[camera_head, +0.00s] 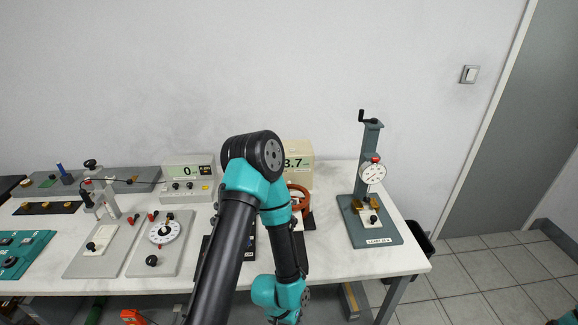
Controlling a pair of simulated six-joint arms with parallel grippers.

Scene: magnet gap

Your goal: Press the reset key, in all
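No key that I can read as the reset key stands out. A light grey meter box (203,192) with a display reading 0 stands at the back of the bench, with small dark knobs or keys on its front, too small to read. A cream meter box (305,150) with a display ending in 3.7 stands to its right, partly hidden behind one of my arms. That arm is teal and black, rises in the middle and bends down past the bench front. Neither of my grippers shows.
A dial gauge stand (370,232) with a crank is at the right of the white bench (405,258). A plate with a round dial (165,232) and a grey plate with a clamp (80,262) lie left. A teal panel (22,250) sits far left. Tiled floor lies right.

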